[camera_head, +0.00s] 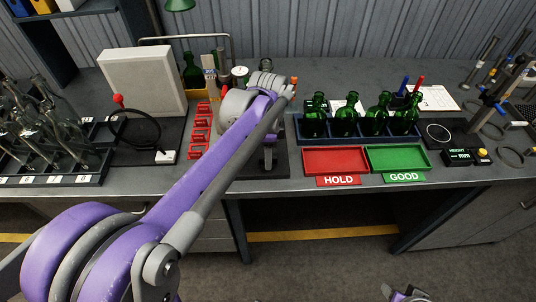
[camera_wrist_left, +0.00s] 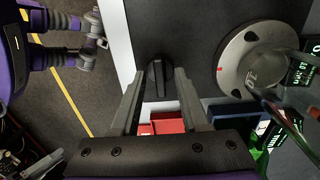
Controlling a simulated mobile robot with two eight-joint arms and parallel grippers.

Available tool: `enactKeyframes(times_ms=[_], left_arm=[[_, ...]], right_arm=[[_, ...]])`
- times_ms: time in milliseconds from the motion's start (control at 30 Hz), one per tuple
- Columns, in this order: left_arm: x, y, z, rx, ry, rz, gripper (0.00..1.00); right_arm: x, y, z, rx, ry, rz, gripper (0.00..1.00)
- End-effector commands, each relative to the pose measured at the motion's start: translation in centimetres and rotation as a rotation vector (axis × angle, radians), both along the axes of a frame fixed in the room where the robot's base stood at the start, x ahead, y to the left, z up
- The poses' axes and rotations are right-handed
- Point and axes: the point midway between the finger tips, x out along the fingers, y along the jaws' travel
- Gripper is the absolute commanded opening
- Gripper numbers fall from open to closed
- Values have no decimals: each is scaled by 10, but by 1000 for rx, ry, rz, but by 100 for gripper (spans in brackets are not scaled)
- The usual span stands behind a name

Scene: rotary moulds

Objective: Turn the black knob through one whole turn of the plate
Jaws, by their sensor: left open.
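The black knob (camera_wrist_left: 157,78) shows in the left wrist view on a dark panel, with its grip bar lengthwise in the picture. My left gripper (camera_wrist_left: 159,74) is open, with one finger on each side of the knob. I see a gap on both sides; I cannot tell how deep the fingers reach. The round grey plate (camera_wrist_left: 233,68) lies to the right of the knob, with a small red mark at its left edge. In the head view my left arm hides the knob and much of the plate; the left gripper (camera_head: 268,155) points down there.
A red HOLD tray (camera_head: 336,169) and a green GOOD tray (camera_head: 398,167) lie right of the arm. Green bottles (camera_head: 345,118) stand in a rack behind them. A white box (camera_head: 143,81) and a rack of clear bottles (camera_head: 55,178) stand left. Bare bench lies along the front edge.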

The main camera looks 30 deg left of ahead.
Motion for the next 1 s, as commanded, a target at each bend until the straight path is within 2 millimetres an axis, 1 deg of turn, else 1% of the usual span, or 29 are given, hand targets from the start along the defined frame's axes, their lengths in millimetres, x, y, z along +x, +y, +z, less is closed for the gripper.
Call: enactKeyframes(times_ms=[167,200,267,300,433,833,1000], left_arm=[[0,0,0,0,0,0,45],[0,0,0,0,0,0,41],[0,0,0,0,0,0,31],[0,0,0,0,0,0,23],[0,0,0,0,0,0,0],[0,0,0,0,0,8,0],[0,0,0,0,0,54,0]], right_arm=[[0,0,0,0,0,0,50],[0,0,0,0,0,0,50],[0,0,0,0,0,0,50],[0,0,0,0,0,0,50],[0,0,0,0,0,0,50],[0,0,0,0,0,0,50],[0,0,1,0,0,0,50]])
